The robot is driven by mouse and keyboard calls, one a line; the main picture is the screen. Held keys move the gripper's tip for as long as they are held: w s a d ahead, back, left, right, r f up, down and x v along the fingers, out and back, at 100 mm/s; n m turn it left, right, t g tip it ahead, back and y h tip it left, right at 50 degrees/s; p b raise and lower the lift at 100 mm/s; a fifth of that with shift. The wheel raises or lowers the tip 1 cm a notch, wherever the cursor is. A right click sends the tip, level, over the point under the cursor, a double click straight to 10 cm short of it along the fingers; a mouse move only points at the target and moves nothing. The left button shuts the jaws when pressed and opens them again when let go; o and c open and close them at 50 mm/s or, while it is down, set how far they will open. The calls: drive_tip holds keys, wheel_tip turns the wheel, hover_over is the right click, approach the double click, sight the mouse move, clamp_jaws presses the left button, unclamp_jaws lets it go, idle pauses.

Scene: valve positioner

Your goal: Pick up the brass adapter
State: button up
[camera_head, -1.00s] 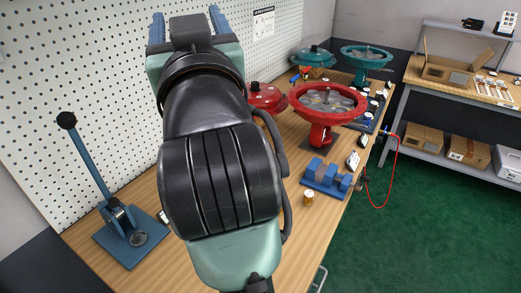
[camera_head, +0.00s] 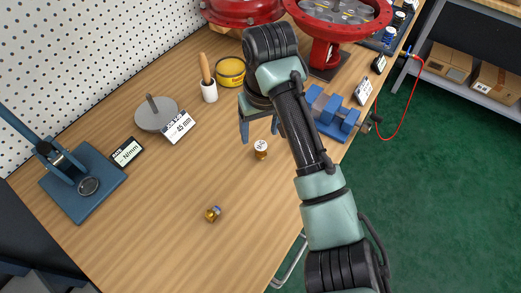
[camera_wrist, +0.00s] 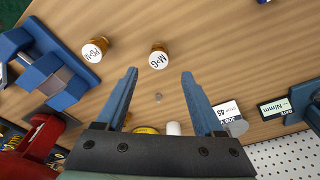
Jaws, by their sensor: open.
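A small brass piece with a greyish end, which looks like the brass adapter (camera_head: 213,213), lies on the bare wood in the lower middle of the head view. I cannot make it out surely in the wrist view. My gripper (camera_head: 260,135) is open with nothing between its blue fingers. It is above the table, up and to the right of the brass piece in the head view. It also shows in the wrist view (camera_wrist: 159,73), pointing down at the table. A white-lidded brown jar (camera_head: 261,149) stands near the fingertips, apart from them as far as I can tell.
A second white-lidded jar (camera_wrist: 95,49) stands by the blue vise block (camera_head: 333,112). A grey disc with a post (camera_head: 156,114), a sign (camera_head: 178,128), a yellow tin (camera_head: 231,71) and a blue lever press (camera_head: 82,186) are behind and left. The wood around the brass piece is clear.

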sight(261, 145)
drive_tip(key=f, duration=0.6)
drive_tip(key=shift+w+f, duration=0.2)
drive_tip(key=shift+c, duration=0.3)
clamp_jaws()
